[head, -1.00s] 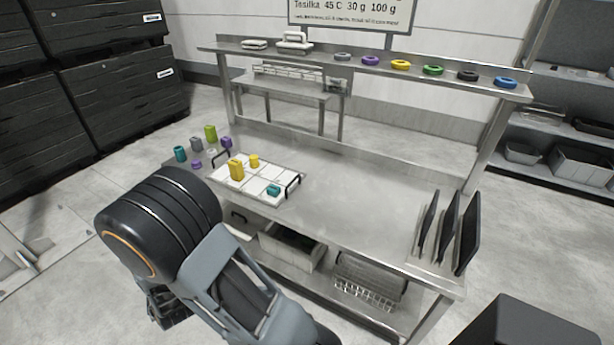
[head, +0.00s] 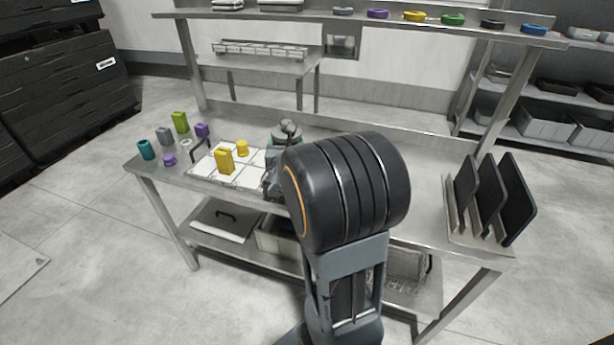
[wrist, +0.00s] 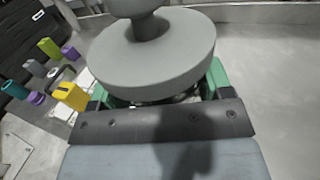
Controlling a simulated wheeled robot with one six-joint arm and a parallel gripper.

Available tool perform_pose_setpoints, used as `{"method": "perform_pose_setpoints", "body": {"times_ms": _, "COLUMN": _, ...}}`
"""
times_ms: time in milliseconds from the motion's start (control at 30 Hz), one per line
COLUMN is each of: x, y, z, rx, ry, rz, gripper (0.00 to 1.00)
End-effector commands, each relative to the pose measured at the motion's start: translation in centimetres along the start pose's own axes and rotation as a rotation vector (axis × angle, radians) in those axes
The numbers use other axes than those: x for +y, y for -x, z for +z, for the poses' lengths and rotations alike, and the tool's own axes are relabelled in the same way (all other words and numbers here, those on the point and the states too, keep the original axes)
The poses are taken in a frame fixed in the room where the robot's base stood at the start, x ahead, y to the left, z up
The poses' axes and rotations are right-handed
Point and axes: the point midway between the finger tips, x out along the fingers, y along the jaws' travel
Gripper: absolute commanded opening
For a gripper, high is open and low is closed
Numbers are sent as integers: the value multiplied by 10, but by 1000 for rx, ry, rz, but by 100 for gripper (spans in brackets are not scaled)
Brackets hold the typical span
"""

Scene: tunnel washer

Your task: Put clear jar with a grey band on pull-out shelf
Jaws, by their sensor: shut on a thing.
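My gripper (head: 283,152) is above the right part of the bench tray, partly hidden by my arm. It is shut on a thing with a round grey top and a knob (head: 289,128). In the wrist view this wide grey top (wrist: 155,58) sits between the green fingers of my gripper (wrist: 163,88). Its body is mostly hidden under the top, so I cannot make out clear walls or a grey band. I cannot tell for sure which surface is the pull-out shelf; a pale flat panel with a black handle (head: 222,221) shows below the bench top.
The white tray (head: 203,174) holds yellow pieces (head: 225,161). Teal (head: 146,149), green (head: 180,122) and purple (head: 202,130) pieces stand left of it. Black upright plates (head: 489,191) stand at the right. Coloured rings line the raised shelf (head: 330,15). The bench middle is partly hidden.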

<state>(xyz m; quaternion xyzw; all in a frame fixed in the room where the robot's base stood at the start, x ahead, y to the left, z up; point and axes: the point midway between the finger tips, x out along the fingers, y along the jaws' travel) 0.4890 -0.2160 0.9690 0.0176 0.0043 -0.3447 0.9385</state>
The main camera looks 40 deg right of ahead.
Motion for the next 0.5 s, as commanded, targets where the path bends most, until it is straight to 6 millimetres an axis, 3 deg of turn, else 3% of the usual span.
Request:
{"method": "perform_pose_setpoints", "body": {"times_ms": 33, "x": -33, "y": -7, "z": -4, "rx": -16, "ry": -5, "rz": -58, "gripper": 9}}
{"method": "perform_pose_setpoints", "body": {"times_ms": 200, "x": -114, "y": -10, "z": 14, "rx": -23, "ry": 3, "rz": -186, "gripper": 9}}
{"method": "perform_pose_setpoints", "body": {"times_ms": 333, "x": -155, "y": -2, "z": 25, "rx": -27, "ry": 13, "rz": -251, "gripper": 9}}
{"method": "perform_pose_setpoints", "body": {"times_ms": 500, "x": -184, "y": 7, "z": 35, "rx": -28, "ry": 24, "rz": -297, "gripper": 9}}
